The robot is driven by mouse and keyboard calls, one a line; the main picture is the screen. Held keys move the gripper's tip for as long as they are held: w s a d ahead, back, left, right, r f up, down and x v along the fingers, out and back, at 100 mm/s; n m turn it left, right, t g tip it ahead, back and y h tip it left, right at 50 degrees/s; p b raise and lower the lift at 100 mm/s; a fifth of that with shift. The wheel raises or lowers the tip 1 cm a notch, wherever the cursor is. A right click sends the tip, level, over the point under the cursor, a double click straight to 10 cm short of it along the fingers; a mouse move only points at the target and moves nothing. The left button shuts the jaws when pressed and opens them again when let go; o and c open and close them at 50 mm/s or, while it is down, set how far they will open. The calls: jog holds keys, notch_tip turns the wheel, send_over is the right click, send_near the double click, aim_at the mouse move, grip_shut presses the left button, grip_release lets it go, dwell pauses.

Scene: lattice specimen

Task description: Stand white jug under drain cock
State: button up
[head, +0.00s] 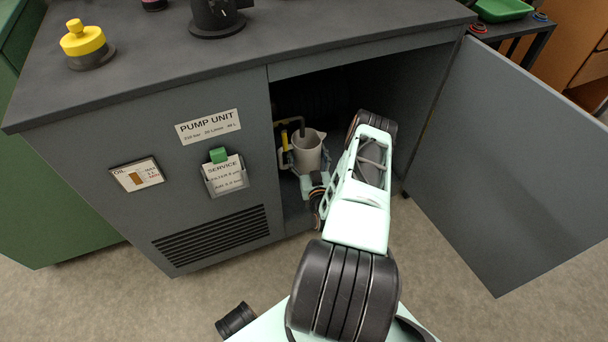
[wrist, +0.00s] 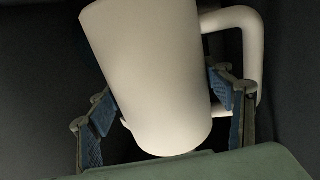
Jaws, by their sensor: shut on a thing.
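The white jug (head: 309,152) is inside the open cabinet, just inside the doorway, with its mouth up. My gripper (head: 312,172) is shut on it. In the wrist view the jug (wrist: 150,70) fills the space between the two blue finger pads, and its handle (wrist: 251,60) is on the right. A yellow lever (head: 285,138), apparently the drain cock's, shows at the jug's left. A dark pipe end (head: 302,128) shows at the jug's mouth; I cannot tell whether it is above or inside the rim. The jug's base is hidden in the head view.
The grey pump cabinet (head: 140,150) has its door (head: 510,160) swung wide open to the right. The cabinet's interior is dark. A yellow-capped filler (head: 83,40) stands on the top, clear of the opening.

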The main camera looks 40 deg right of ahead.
jog(key=shift+w+f, duration=0.15)
jog(key=shift+f, duration=0.2)
notch_tip(320, 180, down, 9)
jog(key=b, duration=0.4)
jog(key=shift+f+b, duration=0.1)
jog(key=shift+b, duration=0.25)
jog(key=shift+f, duration=0.2)
jog(key=o, duration=1.2)
jog(key=shift+o, duration=0.2)
